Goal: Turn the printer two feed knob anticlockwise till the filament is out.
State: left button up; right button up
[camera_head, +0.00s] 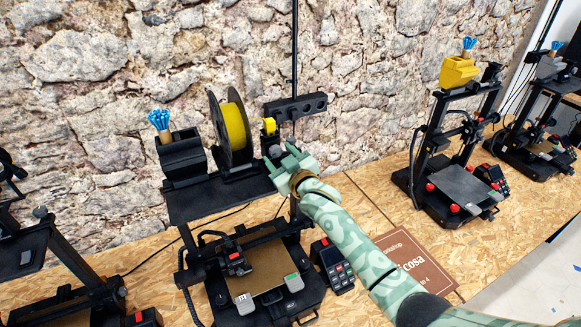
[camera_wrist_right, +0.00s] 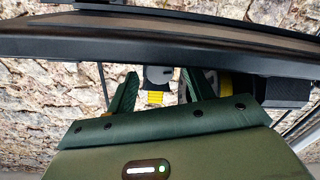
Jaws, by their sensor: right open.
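Printer two is most likely the black printer (camera_head: 250,270) in the middle of the head view. A spool of yellow filament (camera_head: 234,126) stands on its top shelf. To the right of the spool is a small yellow part (camera_head: 269,126), with a grey round piece, probably the feed knob (camera_head: 273,150), below it. My right gripper (camera_head: 283,158) is open at this feeder, partly covering it. In the wrist view, the grey piece (camera_wrist_right: 158,74) and a ribbed yellow part (camera_wrist_right: 155,98) show between the spread fingers of my right gripper (camera_wrist_right: 160,80). Contact cannot be told. My left gripper is out of view.
A black bin with blue pieces (camera_head: 180,153) stands left of the spool. A black bar (camera_head: 296,107) is behind the feeder. Other printers stand at left and at right (camera_head: 455,185). A brown sign (camera_head: 410,260) lies on the chipboard table (camera_head: 355,205).

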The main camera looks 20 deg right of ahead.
jog(key=v, duration=1.5)
jog(key=shift+s, duration=0.45)
jog(key=shift+d+f+b, duration=0.1)
jog(key=shift+b, duration=0.2)
